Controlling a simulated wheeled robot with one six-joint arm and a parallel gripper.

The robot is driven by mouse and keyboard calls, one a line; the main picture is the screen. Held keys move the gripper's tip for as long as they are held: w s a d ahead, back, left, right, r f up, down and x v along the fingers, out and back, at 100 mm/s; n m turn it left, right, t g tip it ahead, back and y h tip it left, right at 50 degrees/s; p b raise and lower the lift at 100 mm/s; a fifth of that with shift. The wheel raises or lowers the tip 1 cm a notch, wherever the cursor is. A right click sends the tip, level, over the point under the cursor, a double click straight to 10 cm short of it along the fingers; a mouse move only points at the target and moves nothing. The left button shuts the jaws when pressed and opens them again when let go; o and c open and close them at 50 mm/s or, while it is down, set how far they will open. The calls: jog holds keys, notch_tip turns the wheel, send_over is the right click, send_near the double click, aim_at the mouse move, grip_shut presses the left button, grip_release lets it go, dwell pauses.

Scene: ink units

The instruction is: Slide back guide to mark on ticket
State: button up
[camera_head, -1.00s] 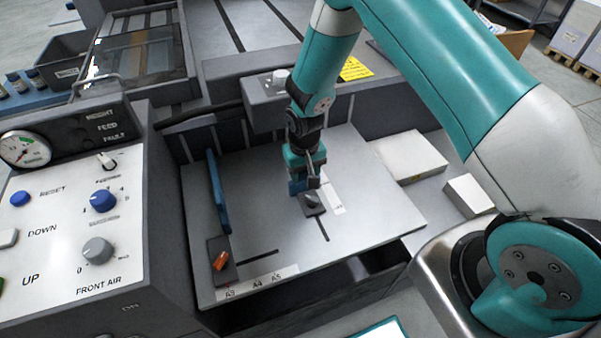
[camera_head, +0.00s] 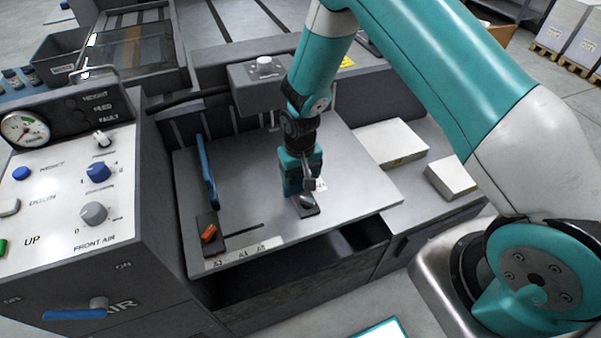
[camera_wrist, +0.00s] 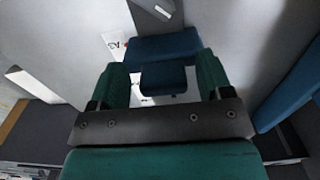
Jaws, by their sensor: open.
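The back guide is a small blue block (camera_wrist: 165,48) on a dark slide plate (camera_head: 304,206) with a grey knob, near the front of the feed table (camera_head: 350,205). My gripper (camera_head: 299,190) is down at it. In the wrist view, my open gripper's teal fingers (camera_wrist: 162,84) stand on either side of the block's lower part; contact cannot be told. A white scale label (camera_head: 320,185) lies beside the plate, partly hidden; its wrist-view part (camera_wrist: 116,42) reads like A3. A teal-edged white panel (camera_head: 384,331), possibly the ticket, is cut off at the bottom and unreadable.
A control panel (camera_head: 62,195) is further left. Two pale blocks (camera_head: 391,142) (camera_head: 452,178) lie to the right. An open dark recess (camera_head: 345,238) is below the table's front edge.

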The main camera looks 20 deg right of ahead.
jog(key=shift+a, duration=0.1)
jog(key=shift+w+r, duration=0.1)
jog(key=shift+r, duration=0.2)
notch_tip(320, 180, up, 17)
jog(key=shift+b, duration=0.3)
jog(key=s+a+r+n+y, duration=0.1)
jog(key=s+r+n, duration=0.1)
jog(key=s+r, duration=0.3)
jog(key=s+a+r+n+y+p, duration=0.1)
jog(key=s+r, duration=0.4)
jog(key=s, duration=0.6)
jog(key=s+a+r+n+y, duration=0.2)
jog(key=s+r+n, duration=0.2)
jog(key=s+r, duration=0.2)
jog(key=s, duration=0.2)
jog(key=shift+s+a, duration=0.25)
jog(key=shift+s, duration=0.1)
jog(key=shift+r, duration=0.1)
dwell(0.4)
